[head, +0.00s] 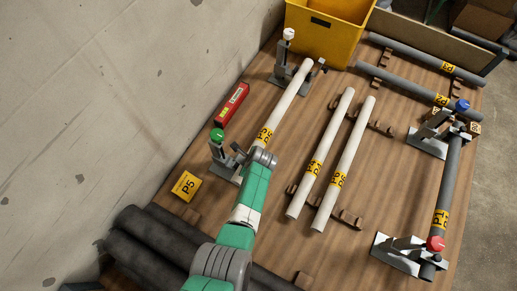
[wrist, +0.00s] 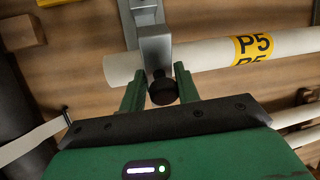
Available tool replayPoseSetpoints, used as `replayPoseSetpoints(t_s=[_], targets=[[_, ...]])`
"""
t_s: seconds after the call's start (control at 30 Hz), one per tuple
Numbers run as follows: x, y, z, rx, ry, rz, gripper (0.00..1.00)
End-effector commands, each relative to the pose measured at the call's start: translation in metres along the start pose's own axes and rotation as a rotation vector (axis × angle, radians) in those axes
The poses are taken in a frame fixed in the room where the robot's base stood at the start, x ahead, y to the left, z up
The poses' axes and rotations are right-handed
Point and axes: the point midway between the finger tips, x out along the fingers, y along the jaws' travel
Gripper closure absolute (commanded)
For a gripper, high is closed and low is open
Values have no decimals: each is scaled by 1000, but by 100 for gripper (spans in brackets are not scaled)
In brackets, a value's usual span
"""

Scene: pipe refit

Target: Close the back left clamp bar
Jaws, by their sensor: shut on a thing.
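My gripper (wrist: 158,84) is shut on the end of a grey clamp bar (wrist: 154,45), with a finger on each side of its dark tip (wrist: 162,88). The bar lies across the white P5 pipe (wrist: 205,57), near the pipe's end. In the head view this is the clamp with the green knob (head: 217,135); my wrist hides its bar and my fingertips there. The P5 pipe (head: 292,93) runs from it up to a clamp with a white knob (head: 288,34). That clamp's bar is too small to read clearly.
A red box (head: 232,104) and a yellow P5 card (head: 186,185) lie beside the green-knobbed clamp, near the wall. Two white pipes (head: 345,160) lie to the right. Blue-knobbed (head: 462,105) and red-knobbed (head: 436,243) clamps stand along the grey P1 pipe (head: 449,180). A yellow bin (head: 325,36) is behind.

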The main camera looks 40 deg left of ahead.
Motion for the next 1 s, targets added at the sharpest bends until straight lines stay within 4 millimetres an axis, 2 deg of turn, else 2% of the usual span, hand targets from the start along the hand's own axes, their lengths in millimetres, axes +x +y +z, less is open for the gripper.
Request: replayPoseSetpoints(t_s=[0.5, 0.53, 0.6, 1.0], targets=[[3, -1, 5, -14, 16, -2, 100], [3, 0, 5, -14, 16, -2, 66], [3, 0, 5, -13, 16, -1, 54], [3, 1, 6, -13, 16, 3, 54]])
